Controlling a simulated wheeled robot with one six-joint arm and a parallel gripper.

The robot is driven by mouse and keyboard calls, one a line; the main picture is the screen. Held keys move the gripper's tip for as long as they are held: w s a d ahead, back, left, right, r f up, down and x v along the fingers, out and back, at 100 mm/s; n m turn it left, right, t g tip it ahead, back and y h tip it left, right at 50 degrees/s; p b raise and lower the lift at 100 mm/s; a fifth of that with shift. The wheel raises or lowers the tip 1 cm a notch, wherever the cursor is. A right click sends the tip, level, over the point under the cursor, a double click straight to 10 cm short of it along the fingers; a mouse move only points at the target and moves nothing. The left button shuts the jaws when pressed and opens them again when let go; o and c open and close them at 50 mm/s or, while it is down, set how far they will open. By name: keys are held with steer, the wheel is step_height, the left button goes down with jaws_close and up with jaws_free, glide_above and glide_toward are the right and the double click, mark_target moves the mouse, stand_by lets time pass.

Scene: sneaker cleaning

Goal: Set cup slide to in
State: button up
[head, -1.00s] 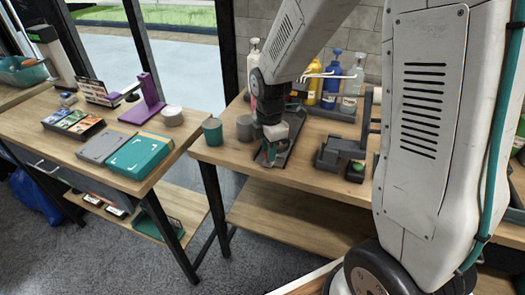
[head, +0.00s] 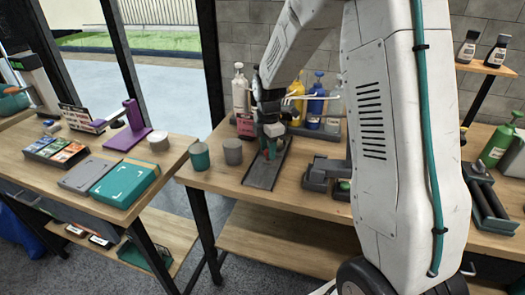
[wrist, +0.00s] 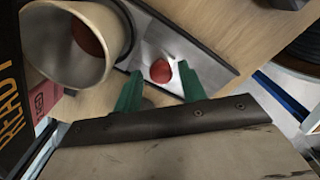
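The cup slide is a dark flat rail (head: 262,174) on the wooden bench, running front to back; its metallic strip also shows in the wrist view (wrist: 207,62). A round red knob (wrist: 160,71) sits on the strip. My gripper (head: 271,149) is low over the far part of the rail. Its green fingers (wrist: 160,88) are apart, one each side of the knob, with visible gaps.
A grey canister (head: 233,152) and a teal canister (head: 200,157) stand left of the rail. Bottles (head: 316,100) stand in a tray behind. A dark fixture (head: 318,171) stands to the right.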

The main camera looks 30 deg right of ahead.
steer(key=shift+r, duration=3.9)
